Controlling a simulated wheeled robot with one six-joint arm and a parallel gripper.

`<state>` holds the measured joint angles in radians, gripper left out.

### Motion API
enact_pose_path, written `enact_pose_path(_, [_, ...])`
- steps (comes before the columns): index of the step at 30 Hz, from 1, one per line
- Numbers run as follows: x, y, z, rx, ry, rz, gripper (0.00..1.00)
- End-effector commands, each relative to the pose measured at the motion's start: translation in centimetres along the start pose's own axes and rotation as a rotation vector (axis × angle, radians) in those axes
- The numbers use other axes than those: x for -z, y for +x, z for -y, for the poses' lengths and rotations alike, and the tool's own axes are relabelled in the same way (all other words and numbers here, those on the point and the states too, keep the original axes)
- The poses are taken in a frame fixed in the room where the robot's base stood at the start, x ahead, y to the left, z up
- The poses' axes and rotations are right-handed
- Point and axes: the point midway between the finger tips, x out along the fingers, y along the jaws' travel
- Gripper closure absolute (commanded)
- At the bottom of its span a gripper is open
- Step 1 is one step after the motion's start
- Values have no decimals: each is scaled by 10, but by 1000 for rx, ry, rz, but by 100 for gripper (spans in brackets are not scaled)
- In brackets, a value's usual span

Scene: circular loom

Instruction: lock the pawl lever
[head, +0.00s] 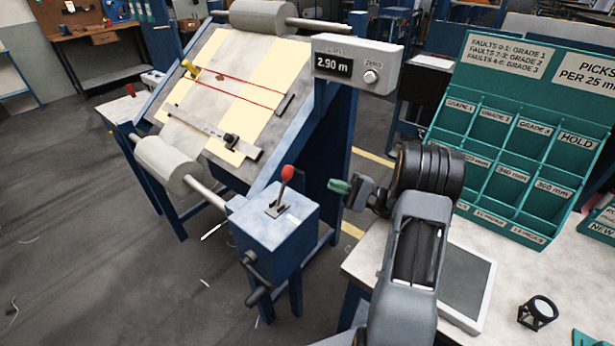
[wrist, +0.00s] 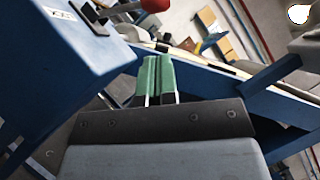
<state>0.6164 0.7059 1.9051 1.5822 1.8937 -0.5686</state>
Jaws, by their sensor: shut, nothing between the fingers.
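The pawl lever is a metal lever with a red knob (head: 287,173), rising from a slotted plate on top of a blue box (head: 275,232). It stands nearly upright, leaning slightly right in the head view. In the wrist view the red knob (wrist: 155,5) is cut by the top edge, and its shaft runs down to the left. My gripper (head: 338,186) has green fingertips, which lie close together with nothing held. It is to the right of the lever, apart from it. The fingertips show in the wrist view (wrist: 156,70), below the knob.
A crank handle (head: 257,282) is on the box's front. A sloped inspection board (head: 190,109) with rollers stands behind, and a display (head: 358,65) reads 2.90 m. A teal rack (head: 520,130) and a table (head: 372,257) are at right. Floor at left is mostly clear.

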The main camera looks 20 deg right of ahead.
Motion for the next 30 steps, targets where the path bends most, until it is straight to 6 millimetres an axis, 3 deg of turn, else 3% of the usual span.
enact_pose_path(18, [-1,83,1,-3,2,3,100])
enact_pose_path(30, [0,100,0,-2,1,0,100])
